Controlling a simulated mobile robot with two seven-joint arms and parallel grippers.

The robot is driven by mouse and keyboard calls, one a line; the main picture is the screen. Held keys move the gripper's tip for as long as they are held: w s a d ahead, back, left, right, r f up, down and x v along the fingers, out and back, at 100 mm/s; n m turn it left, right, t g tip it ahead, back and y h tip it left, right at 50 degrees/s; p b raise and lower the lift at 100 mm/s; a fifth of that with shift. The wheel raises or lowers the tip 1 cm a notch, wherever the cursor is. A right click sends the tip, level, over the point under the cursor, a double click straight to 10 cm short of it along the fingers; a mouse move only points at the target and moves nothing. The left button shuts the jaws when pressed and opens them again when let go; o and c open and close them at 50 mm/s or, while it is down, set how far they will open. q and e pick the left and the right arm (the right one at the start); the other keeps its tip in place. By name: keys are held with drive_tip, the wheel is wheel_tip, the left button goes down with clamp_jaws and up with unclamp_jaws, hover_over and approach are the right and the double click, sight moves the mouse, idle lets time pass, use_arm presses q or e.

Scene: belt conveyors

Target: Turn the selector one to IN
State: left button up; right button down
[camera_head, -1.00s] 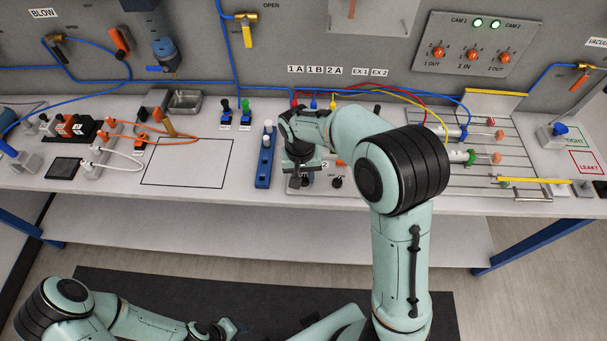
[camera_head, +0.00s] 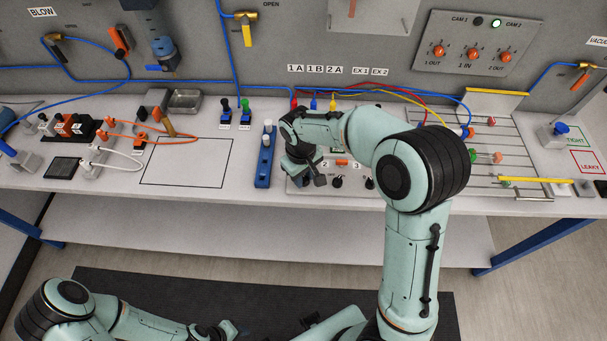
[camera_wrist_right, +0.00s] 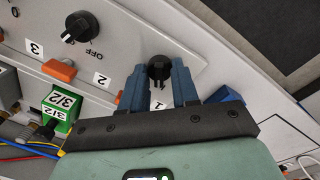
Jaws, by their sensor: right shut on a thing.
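In the right wrist view the black selector one (camera_wrist_right: 158,68) sits on the grey panel above the label 1. My right gripper (camera_wrist_right: 158,84) has its two blue fingers on either side of the knob, shut on it. In the head view my right gripper (camera_head: 318,179) is tilted over the left end of the control panel and hides selector one. A second black selector (camera_wrist_right: 82,26) marked OFF and an orange button (camera_wrist_right: 60,69) are beside it. My left gripper (camera_head: 230,329) is low in the head view, away from the bench; its jaw state is unclear.
A board (camera_head: 478,52) carries CAM 1, dark, and CAM 2, lit green. Cylinders (camera_head: 485,156) lie behind my right arm. The outlined bench area (camera_head: 188,162) is clear.

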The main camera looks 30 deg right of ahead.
idle(0.4)
drive_tip(key=c, duration=0.8)
unclamp_jaws()
drive_tip(key=shift+c, duration=0.2)
use_arm(q)
drive_tip(key=shift+w+r+p, duration=0.65)
drive_tip(key=shift+w+r, duration=0.1)
drive_tip(key=shift+r, duration=0.2)
use_arm(e)
wheel_tip(320, 180, up, 13)
drive_tip(key=shift+a+r, duration=0.15)
drive_tip(key=shift+a, duration=0.25)
use_arm(q)
drive_tip(key=shift+s, duration=0.15)
use_arm(e)
drive_tip(key=shift+s, duration=0.2)
